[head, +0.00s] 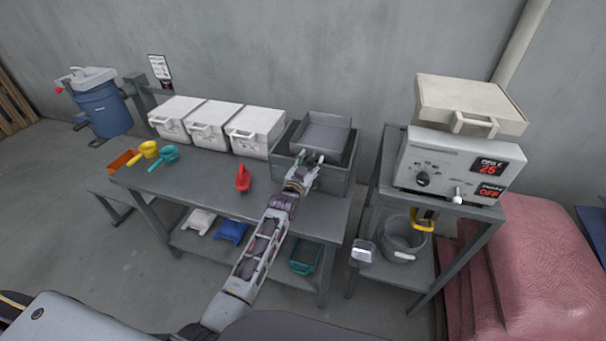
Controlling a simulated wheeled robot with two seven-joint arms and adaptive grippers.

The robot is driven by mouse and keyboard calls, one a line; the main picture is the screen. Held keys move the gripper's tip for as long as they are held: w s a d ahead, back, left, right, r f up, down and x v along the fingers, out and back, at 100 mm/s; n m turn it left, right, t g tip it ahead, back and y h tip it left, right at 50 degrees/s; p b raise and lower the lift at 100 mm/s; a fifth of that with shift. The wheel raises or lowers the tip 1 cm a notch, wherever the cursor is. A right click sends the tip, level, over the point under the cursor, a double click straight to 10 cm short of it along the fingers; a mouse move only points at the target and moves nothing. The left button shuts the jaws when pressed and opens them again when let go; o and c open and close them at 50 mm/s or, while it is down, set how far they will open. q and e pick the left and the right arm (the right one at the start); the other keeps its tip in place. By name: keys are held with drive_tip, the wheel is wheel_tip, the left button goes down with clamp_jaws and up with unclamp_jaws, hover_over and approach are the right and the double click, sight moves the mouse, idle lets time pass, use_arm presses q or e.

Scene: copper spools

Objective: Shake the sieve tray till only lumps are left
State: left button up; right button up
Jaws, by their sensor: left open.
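The sieve tray (325,134) looks like a shallow grey metal tray. It sits tilted at the top of a dark grey open bin (322,180) on the bench's right end. I cannot make out its mesh or any lumps in it. My left gripper (311,159) is open at the tray's near edge, over the bin's front part. Its fingers are small here, and I cannot tell whether they touch the tray. My right gripper is not in view.
Three white lidded boxes (210,128) stand along the back of the grey bench (205,178). A red scoop (242,178), yellow and teal scoops and an orange tray lie on it. A machine with dials (440,165) stands on a separate stand at right. The bench's middle is mostly clear.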

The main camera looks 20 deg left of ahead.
use_arm(q)
drive_tip(key=s+a, duration=0.1)
drive_tip(key=s, duration=1)
drive_tip(key=shift+s+a, duration=0.15)
drive_tip(key=shift+s, duration=0.2)
idle(0.6)
